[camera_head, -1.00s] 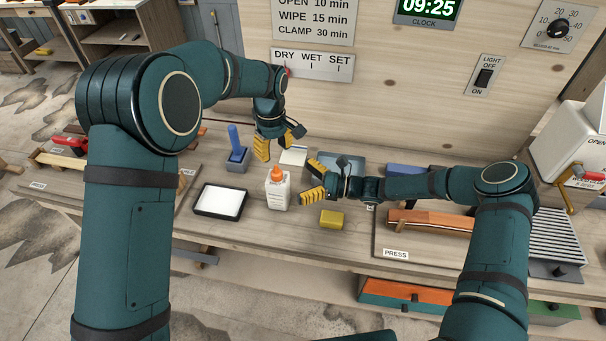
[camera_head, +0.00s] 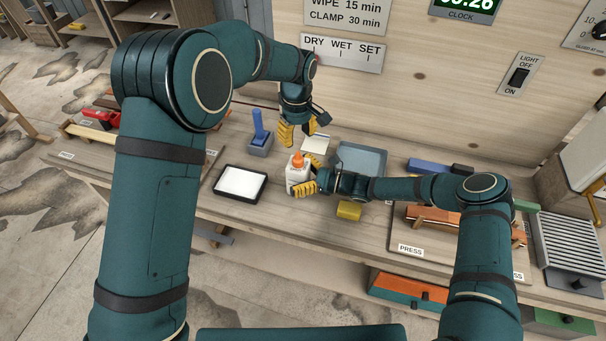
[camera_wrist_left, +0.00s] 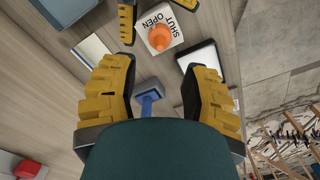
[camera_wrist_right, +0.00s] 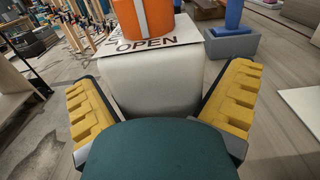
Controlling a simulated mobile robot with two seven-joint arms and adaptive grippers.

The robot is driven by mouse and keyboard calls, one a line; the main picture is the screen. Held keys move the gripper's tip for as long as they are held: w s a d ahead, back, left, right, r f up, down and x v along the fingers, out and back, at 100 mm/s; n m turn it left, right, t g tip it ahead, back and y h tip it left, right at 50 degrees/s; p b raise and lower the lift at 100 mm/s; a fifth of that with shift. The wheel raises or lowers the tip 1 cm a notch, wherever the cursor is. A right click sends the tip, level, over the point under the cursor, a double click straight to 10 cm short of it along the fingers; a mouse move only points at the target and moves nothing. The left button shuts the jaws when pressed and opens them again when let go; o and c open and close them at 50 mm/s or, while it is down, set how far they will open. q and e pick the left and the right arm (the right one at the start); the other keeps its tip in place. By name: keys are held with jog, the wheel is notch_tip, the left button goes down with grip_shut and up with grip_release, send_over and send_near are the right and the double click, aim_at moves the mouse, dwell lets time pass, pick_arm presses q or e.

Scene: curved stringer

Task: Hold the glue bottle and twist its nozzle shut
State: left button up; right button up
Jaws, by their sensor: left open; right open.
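The glue bottle (camera_head: 297,178) is white with an orange nozzle (camera_head: 299,160) and stands upright on the bench. In the left wrist view its top carries the words SHUT and OPEN beside the nozzle (camera_wrist_left: 161,37). My right gripper (camera_head: 308,174) is open, with its yellow fingers on either side of the bottle body; the right wrist view shows the white body (camera_wrist_right: 158,85) between them, with gaps. My left gripper (camera_head: 297,134) is open and empty, pointing down above and behind the bottle. The lower part of the bottle is partly hidden by a right finger.
A white pad in a black tray (camera_head: 263,187) lies left of the bottle. A blue-handled tool in a grey holder (camera_head: 260,150) stands behind it. A yellow block (camera_head: 349,210) lies to the right, near my right arm. A grey-blue tray (camera_head: 378,155) is behind that arm.

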aim_at(299, 159)
jog(key=c, duration=1.3)
pick_arm(q)
jog(key=o, duration=0.4)
jog(key=shift+c, duration=0.2)
jog(key=shift+s+n, duration=0.15)
jog(key=shift+n, duration=0.35)
jog(key=shift+r+n, duration=0.2)
jog(key=shift+n, duration=0.6)
jog(key=shift+d+r+n, duration=0.1)
jog(key=shift+r+n, duration=0.75)
jog(key=shift+n, duration=0.25)
notch_tip(299, 159, down, 12)
jog(key=shift+r, duration=0.1)
grip_shut()
